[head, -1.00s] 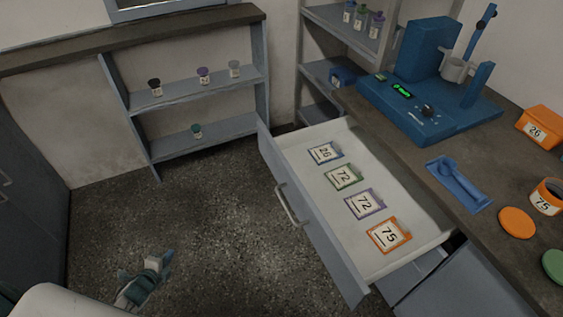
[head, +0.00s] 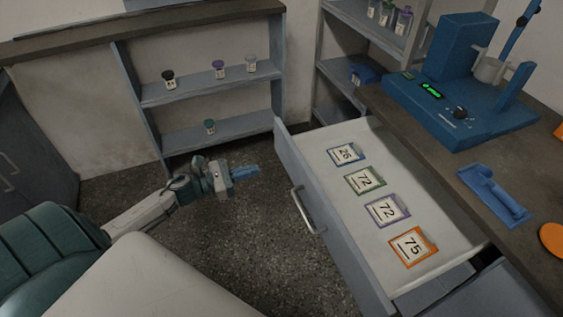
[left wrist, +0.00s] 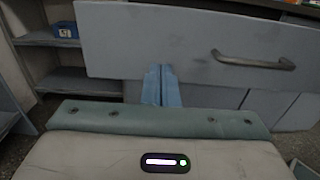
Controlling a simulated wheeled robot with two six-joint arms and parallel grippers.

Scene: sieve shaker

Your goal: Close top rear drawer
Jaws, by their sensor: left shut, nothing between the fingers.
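The top drawer (head: 383,150) is pulled out from under the counter, with its grey front facing left. Its bar handle (head: 306,211) is on the outside of the front. Several numbered cards lie inside. My left gripper (head: 254,169) is shut and empty, left of the drawer front and apart from it in the head view. In the left wrist view the shut fingers (left wrist: 162,78) point at the drawer front (left wrist: 140,42), left of the handle (left wrist: 253,61). The gap between fingertips and front is hard to judge. My right gripper is not in view.
A blue machine (head: 458,90) stands on the counter (head: 480,163) above the drawer, with a blue scoop tray (head: 494,193) near the edge. A low shelf (head: 222,127) with small jars stands behind. The floor left of the drawer is clear.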

